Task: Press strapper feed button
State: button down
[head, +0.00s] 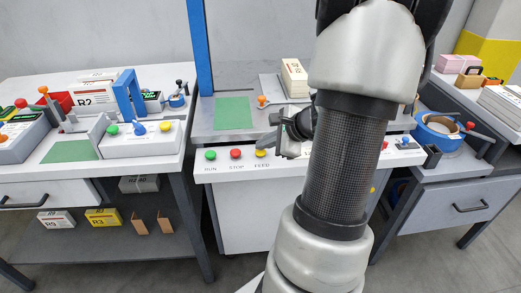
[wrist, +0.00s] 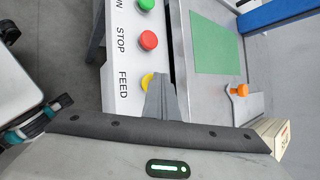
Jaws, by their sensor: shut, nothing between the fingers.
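The yellow feed button (head: 261,153) is on the white front panel (head: 226,175) of the middle station, above the printed word FEED. My gripper (head: 275,140) is at that panel, its tip just right of the yellow button in the head view. In the wrist view the shut grey fingers (wrist: 160,80) partly cover the yellow button (wrist: 146,79). I see nothing held. I cannot tell whether the fingertips touch the button. The red STOP button (head: 236,154) and green RUN button (head: 210,155) are left of it in the head view.
A green pad (head: 233,112) and an orange knob (head: 262,100) are on the station behind the panel. A blue post (head: 199,50) rises at its back left. Another bench with a white box (head: 150,142) stands left. A drawer bench with a blue tape roll (head: 437,138) stands right.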

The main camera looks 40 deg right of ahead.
aim_at(264, 153)
jog(key=shift+r, duration=0.1)
jog(key=shift+r+p, duration=0.6)
jog(key=shift+r, duration=0.15)
notch_tip(264, 153, up, 5)
jog(key=p, duration=0.3)
jog(key=shift+p, duration=0.4)
dwell(0.4)
